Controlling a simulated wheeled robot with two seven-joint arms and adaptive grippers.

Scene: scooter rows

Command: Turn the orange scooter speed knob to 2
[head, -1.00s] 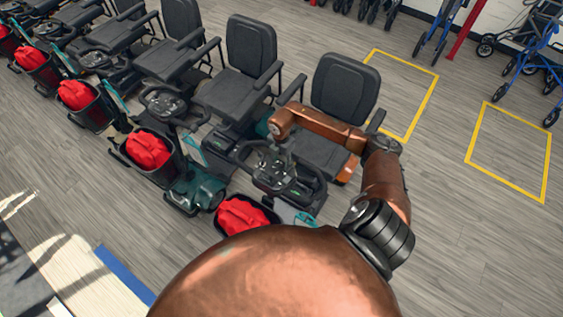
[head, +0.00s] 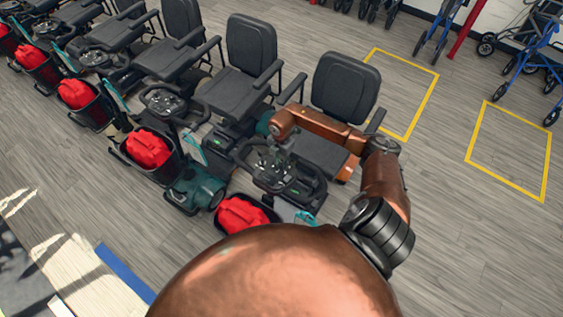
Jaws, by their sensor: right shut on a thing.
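The orange scooter is the nearest in the row; its orange body (head: 347,172) shows beside its dark seat (head: 345,88). Its black tiller console and handlebar (head: 306,186) stand in front of the seat. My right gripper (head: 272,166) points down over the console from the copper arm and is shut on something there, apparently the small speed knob. The fingers hide the knob, and its dial marks are too small to read. My left gripper is out of view.
A red bag in a black basket (head: 243,214) sits at the scooter's front. Several similar scooters line up to the left, the closest with a red bag (head: 148,149). Yellow floor outlines (head: 508,150) and blue rollators (head: 535,62) are at the right. Open floor lies at the right.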

